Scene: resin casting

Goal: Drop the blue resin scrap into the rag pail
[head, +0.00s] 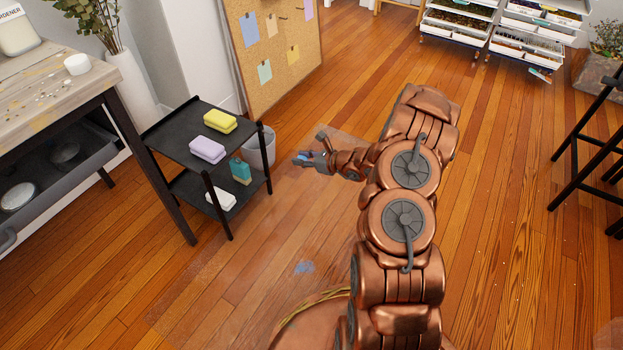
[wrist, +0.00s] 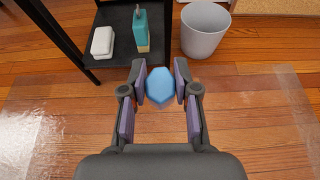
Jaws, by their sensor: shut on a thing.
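The blue resin scrap (wrist: 160,85) is a faceted light-blue piece between the two finger pads of my gripper (wrist: 160,84) in the wrist view. My gripper is shut on it and holds it out in front. In the head view the gripper (head: 306,158) shows small, with a bit of the blue scrap in it. The rag pail (wrist: 204,30) is a pale grey, open-topped pail on the floor, ahead and a little right of the gripper in the wrist view. In the head view the pail (head: 262,146) stands behind the black cart, partly hidden by it.
A corkboard (head: 275,50) stands behind. Floor to the right is open.

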